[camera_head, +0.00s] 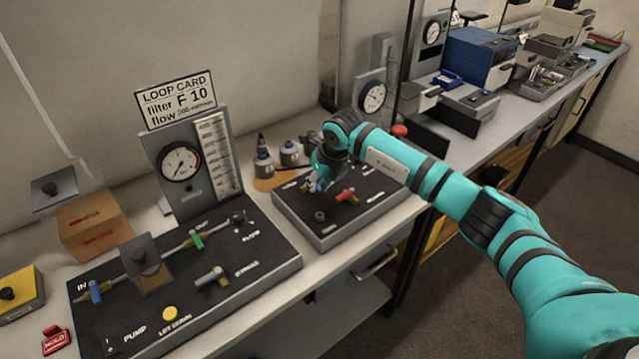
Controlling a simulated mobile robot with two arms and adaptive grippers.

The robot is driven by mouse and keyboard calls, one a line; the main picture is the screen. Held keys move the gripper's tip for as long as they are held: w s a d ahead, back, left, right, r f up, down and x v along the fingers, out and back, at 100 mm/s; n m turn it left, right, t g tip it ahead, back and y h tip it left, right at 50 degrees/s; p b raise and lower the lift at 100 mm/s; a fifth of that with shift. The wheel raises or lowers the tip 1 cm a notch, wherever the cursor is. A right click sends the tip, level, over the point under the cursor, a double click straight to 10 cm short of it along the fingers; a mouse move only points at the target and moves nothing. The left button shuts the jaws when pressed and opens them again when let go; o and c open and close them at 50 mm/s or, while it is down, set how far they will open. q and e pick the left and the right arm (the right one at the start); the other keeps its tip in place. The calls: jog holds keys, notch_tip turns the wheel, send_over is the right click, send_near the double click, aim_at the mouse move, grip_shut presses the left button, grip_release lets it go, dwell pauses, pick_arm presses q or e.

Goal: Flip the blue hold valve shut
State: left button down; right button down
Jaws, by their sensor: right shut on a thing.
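My right gripper (319,179) reaches down over the smaller black panel (327,229) and is shut on a small blue valve handle (316,187). My fingers and wrist cover much of that handle, so its exact angle is hard to tell. A red valve handle (346,196) stands just right of my fingertips, apart from them. Another blue handle (95,291) is on the larger panel beside the IN label, far from my gripper. My left gripper is not in view.
The larger black panel (222,308) carries a green handle (196,240), a tan valve (212,277) and an upright gauge board (182,163). Bottles (263,158) stand behind the smaller panel. A red HOLD tag (54,340) lies at the lower left. A blue box (480,57) stands further along the bench.

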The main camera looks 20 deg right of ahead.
jog(key=c, duration=1.3)
grip_release()
jog(key=v, duration=1.2)
